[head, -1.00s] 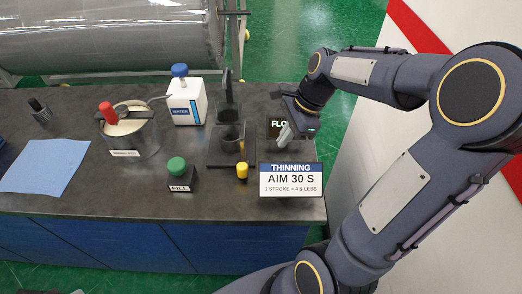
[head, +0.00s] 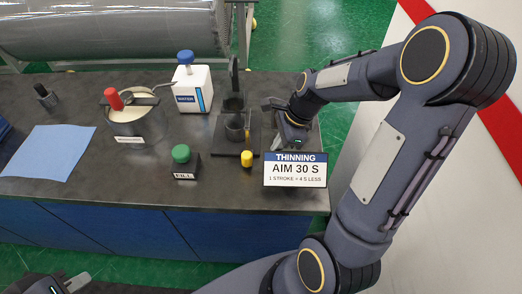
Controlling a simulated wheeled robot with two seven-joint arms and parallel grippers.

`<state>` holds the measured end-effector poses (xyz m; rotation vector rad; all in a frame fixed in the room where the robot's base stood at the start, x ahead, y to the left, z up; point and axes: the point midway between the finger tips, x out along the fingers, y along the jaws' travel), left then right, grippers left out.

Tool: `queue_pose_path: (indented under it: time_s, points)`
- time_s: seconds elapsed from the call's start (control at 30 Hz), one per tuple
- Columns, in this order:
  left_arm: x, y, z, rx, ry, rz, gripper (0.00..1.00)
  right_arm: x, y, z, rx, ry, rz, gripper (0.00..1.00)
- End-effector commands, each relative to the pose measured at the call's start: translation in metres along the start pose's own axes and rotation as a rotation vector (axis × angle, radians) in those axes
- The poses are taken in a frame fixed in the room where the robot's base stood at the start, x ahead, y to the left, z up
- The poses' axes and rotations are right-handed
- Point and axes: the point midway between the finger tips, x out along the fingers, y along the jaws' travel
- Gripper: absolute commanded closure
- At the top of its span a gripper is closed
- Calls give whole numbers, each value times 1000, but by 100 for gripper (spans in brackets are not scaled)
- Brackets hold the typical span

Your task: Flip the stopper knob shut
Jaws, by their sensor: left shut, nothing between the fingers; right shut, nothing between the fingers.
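A yellow knob (head: 247,158) stands at the front of a dark cup stand (head: 222,151); it carries no readable label, so I cannot be sure it is the stopper knob. A dark cup (head: 234,128) sits on the stand, with an upright post behind it. My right gripper (head: 290,146) is to the right of the stand and the knob, above the sign and apart from the knob. It is shut and empty, its fingertips largely hidden by its own body. My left gripper (head: 78,283) is shut and empty at the bottom left, in front of the bench.
A green knob (head: 181,153) sits on a box marked FILL. The THINNING sign (head: 295,171) stands at the bench's front right. A WATER bottle (head: 192,92), a pot (head: 135,124) with a red handle and a blue cloth (head: 49,152) are further left.

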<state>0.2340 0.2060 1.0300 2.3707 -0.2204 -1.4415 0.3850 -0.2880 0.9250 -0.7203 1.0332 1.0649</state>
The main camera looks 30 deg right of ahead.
Motion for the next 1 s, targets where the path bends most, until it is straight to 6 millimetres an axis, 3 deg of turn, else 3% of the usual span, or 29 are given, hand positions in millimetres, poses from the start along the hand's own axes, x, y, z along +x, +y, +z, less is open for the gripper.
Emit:
queue_pose_path:
  time_s: [0.07,0.2,0.4,0.8,1.0]
  points:
    - [2,-1,1,0,0,0,100,18,1,-1,2,0,4,100]
    - [-5,2,-2,0,0,0,100,23,0,21,-3,-1,2,100]
    - [-7,3,-3,0,0,0,100,30,0,36,-2,0,0,100]
    - [-7,3,-4,0,0,0,100,31,0,39,0,0,-1,100]
    - [-17,8,-8,0,0,0,100,41,-7,68,-5,0,2,100]
